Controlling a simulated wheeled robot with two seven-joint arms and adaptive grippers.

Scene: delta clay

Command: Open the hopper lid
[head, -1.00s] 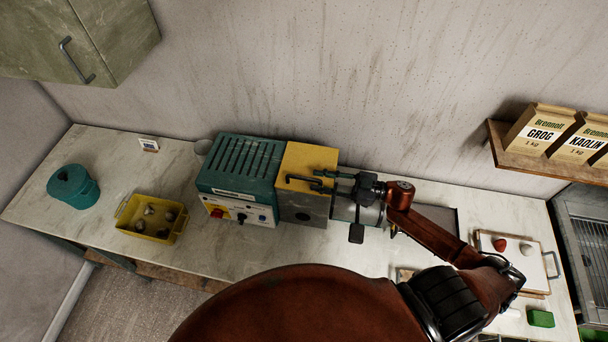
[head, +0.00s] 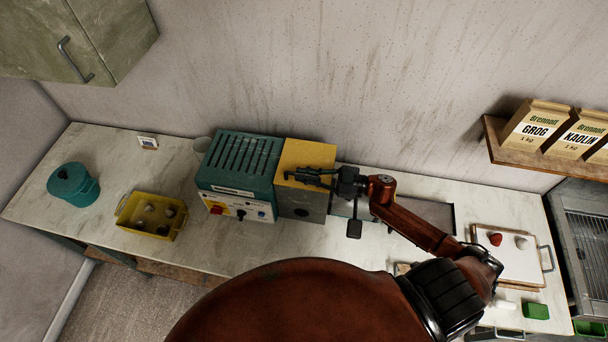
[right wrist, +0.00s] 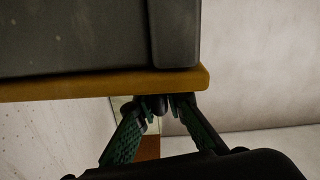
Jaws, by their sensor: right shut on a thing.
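The yellow hopper lid (head: 305,152) lies flat and closed on the grey hopper box (head: 303,207), at the right end of the teal machine (head: 242,160). My right gripper (head: 303,177) reaches in from the right over the lid and is shut on its dark handle, which the fingers mostly hide. In the right wrist view, the lid's yellow edge (right wrist: 90,86) and the grey hopper wall (right wrist: 80,40) are close to the fingers (right wrist: 158,106), which meet on a dark piece. My left gripper is not in view.
A white board (head: 515,263) with lumps lies right. A shelf with bags (head: 535,128) and a cabinet (head: 75,35) hang above.

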